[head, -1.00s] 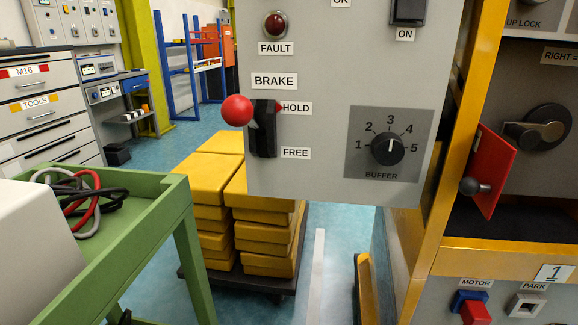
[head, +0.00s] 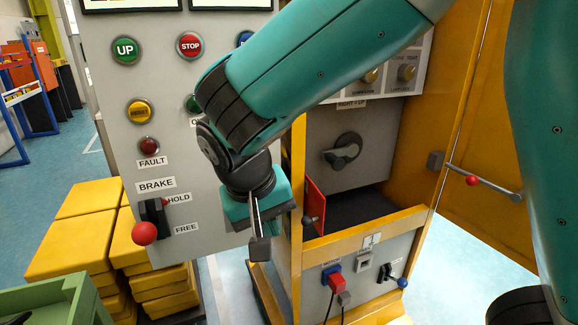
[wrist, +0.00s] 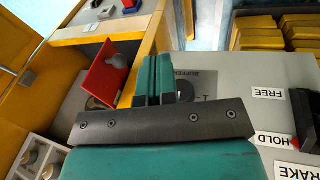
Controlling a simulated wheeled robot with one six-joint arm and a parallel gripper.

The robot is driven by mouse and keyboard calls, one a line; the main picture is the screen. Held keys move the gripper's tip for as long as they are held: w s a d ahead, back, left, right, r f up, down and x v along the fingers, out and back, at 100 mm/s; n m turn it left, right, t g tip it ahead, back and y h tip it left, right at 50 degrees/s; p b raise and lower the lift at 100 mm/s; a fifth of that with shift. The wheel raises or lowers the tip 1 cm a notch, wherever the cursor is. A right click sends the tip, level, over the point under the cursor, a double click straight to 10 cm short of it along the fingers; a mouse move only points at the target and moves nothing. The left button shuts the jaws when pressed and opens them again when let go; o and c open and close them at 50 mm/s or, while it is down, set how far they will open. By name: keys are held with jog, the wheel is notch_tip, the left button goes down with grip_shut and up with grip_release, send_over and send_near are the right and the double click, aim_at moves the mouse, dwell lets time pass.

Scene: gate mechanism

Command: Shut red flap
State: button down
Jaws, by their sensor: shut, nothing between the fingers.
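The red flap (head: 314,207) stands open at the left side of the yellow-framed bay, sticking outward edge-on, with a dark round knob (head: 308,220) near its lower edge. The flap also shows in the wrist view (wrist: 101,76), with its knob (wrist: 118,61) on its face. My gripper (head: 259,245) is shut and empty. It hangs to the left of the flap, in front of the grey control panel, apart from the flap. In the wrist view my teal fingers (wrist: 158,72) are together, just right of the flap.
The grey panel (head: 112,95) carries a brake lever with a red ball (head: 144,233). The bay holds a rotary handle (head: 343,151). A yellow post (head: 295,190) stands between panel and bay.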

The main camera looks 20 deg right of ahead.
jog(key=w+a+r+m+t+h+p, duration=0.1)
jog(key=w+a+r+m+h+p, duration=0.2)
jog(key=r+p, duration=0.25)
jog(key=d+f+b, duration=0.1)
jog(key=d+f, duration=0.7)
jog(key=shift+w+d+f+m, duration=0.3)
jog(key=shift+w+f, duration=0.1)
